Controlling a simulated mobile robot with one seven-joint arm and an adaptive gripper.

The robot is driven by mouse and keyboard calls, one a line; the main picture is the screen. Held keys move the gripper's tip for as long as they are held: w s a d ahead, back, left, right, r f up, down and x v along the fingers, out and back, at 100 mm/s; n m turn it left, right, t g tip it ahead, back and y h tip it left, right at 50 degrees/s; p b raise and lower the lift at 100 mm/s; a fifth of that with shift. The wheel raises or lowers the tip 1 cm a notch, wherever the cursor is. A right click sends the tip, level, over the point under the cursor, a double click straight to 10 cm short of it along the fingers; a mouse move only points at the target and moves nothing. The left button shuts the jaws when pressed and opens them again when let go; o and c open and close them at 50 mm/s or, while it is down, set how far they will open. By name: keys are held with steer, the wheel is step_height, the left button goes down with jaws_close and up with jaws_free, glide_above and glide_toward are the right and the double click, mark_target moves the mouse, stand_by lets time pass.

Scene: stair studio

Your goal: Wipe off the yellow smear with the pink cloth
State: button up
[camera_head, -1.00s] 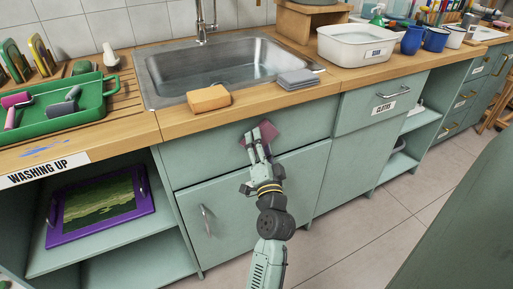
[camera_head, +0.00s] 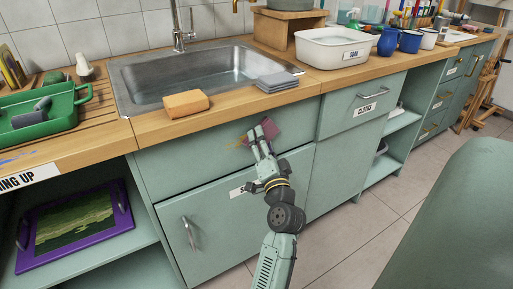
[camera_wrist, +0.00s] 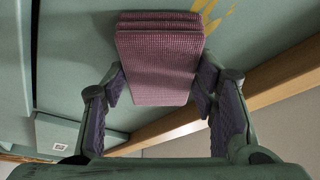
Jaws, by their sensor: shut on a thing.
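The pink cloth (camera_head: 271,128) is folded and held at the tip of my gripper (camera_head: 257,143), against or very close to the green drawer front below the sink. In the wrist view the cloth (camera_wrist: 160,62) sits between the two fingers, which are shut on it. The yellow smear (camera_wrist: 226,14) shows on the green panel at the top of the wrist view, just beyond the cloth's right corner. In the head view only a faint yellow trace is visible beside the gripper; the cloth and fingers may hide some of it.
A steel sink (camera_head: 190,78) is set in the wooden worktop, with an orange sponge (camera_head: 186,103) and grey folded cloths (camera_head: 278,82) near its front edge. A white tub (camera_head: 333,50) stands to the right. A door handle (camera_head: 190,236) juts out below. Floor space lies at right.

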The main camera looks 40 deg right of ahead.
steer(key=shift+w+d, duration=0.1)
steer(key=shift+w+a+p, duration=0.25)
steer(key=shift+a+p, duration=0.2)
steer(key=shift+a, duration=0.75)
steer(key=shift+w+a+p, duration=0.2)
steer(key=shift+a+p, duration=0.25)
steer(key=shift+a, duration=0.8)
steer(key=shift+w+a+p, duration=0.25)
steer(key=shift+a+p, duration=0.2)
steer(key=shift+a, duration=0.75)
steer(key=shift+w+a+p, duration=0.3)
steer(key=shift+a+p, duration=0.2)
steer(key=shift+a, duration=0.35)
steer(key=shift+w+a+p, duration=0.25)
steer(key=shift+a+p, duration=0.25)
steer(key=shift+a, duration=0.3)
steer(key=b, duration=0.2)
glide_toward(227, 143)
steer(key=shift+s+d+r, duration=0.15)
steer(key=shift+d+r, duration=0.15)
steer(key=shift+d, duration=0.2)
steer(key=shift+s+d+r, duration=0.2)
steer(key=shift+d+r, duration=0.1)
steer(key=shift+d, duration=0.2)
steer(key=shift+s, duration=0.15)
